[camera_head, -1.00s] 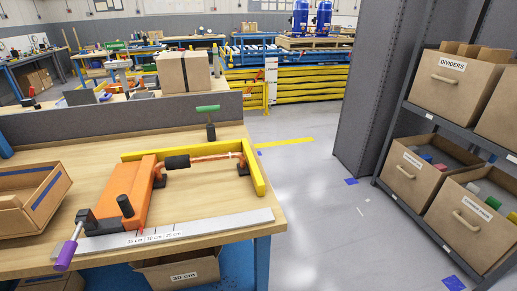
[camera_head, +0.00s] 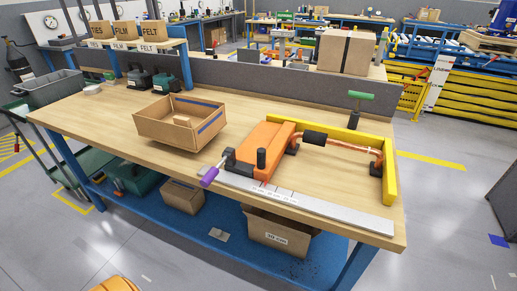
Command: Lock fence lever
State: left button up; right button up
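The fence jig lies on the workbench (camera_head: 100,118). It has an orange block (camera_head: 268,137), a yellow L-shaped fence (camera_head: 390,178) and a grey scale bar (camera_head: 330,208) along the front. A lever with a purple handle (camera_head: 209,176) sticks out at the left end of the scale bar, pointing down and left. A black knob (camera_head: 262,158) stands by the orange block. A black grip (camera_head: 314,138) sits on an orange rod behind it. A green-topped handle (camera_head: 360,96) stands behind the fence. Neither of my grippers is in view.
An open cardboard box (camera_head: 160,132) stands left of the jig. The bench's left part is mostly clear. A grey partition (camera_head: 270,79) runs along the back.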

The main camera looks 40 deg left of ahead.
aim_at(208, 179)
jog(key=k+u, duration=0.15)
jog(key=u, duration=1.3)
jog(key=l+z, duration=0.3)
